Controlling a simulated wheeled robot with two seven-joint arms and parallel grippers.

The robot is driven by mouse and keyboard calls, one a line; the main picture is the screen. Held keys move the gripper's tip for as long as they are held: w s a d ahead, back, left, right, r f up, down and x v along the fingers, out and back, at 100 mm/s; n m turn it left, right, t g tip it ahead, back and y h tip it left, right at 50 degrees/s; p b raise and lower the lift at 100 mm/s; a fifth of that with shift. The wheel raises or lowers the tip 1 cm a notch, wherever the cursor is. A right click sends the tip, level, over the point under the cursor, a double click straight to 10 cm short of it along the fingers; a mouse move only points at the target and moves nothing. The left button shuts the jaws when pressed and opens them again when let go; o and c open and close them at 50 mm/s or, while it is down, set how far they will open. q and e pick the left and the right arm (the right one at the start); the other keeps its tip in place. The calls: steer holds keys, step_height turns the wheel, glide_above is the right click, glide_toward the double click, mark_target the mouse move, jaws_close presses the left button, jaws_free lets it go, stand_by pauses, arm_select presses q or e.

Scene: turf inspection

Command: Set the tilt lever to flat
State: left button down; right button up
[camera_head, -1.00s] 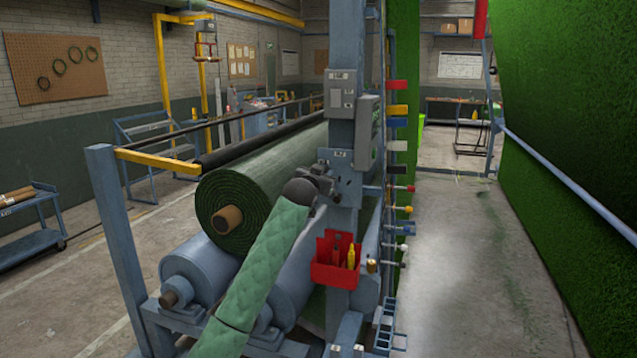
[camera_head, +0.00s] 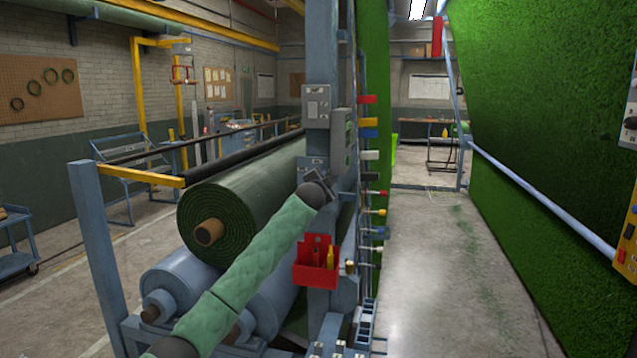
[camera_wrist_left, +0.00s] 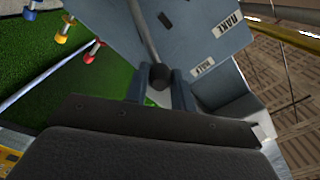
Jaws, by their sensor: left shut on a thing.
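The tilt lever shows in the left wrist view as a thin grey rod with a dark round knob (camera_wrist_left: 159,76). It lies in front of a blue-grey plate (camera_wrist_left: 190,30) with white labels that read RAKE and, less clearly, HALF. The knob sits between the two fingers of my left gripper (camera_wrist_left: 160,88), which is shut on it. In the head view my left gripper (camera_head: 328,186) is at the blue post, and my wrist hides the lever there. No FLAT label is legible. My right gripper is in neither view.
A red tool holder (camera_head: 317,265) hangs on the post just below my wrist. A large green turf roll (camera_head: 240,205) lies on rollers to the left. Coloured knobs line the post's right side. A control panel (camera_head: 628,235) stands at the right edge. The aisle floor (camera_head: 440,270) is clear.

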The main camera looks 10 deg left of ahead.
arm_select(q)
steer(key=shift+d+f+m, duration=0.15)
steer(key=shift+d+m, duration=0.1)
steer(key=shift+m, duration=0.05)
steer(key=shift+d+f+m, duration=0.25)
steer(key=shift+d+m, duration=0.15)
steer(key=shift+m, duration=0.1)
steer(key=c, duration=1.3)
jaws_free()
steer(key=shift+o, duration=0.7)
steer(key=s+b, duration=0.4)
steer(key=s, duration=0.3)
steer(key=shift+s, duration=0.4)
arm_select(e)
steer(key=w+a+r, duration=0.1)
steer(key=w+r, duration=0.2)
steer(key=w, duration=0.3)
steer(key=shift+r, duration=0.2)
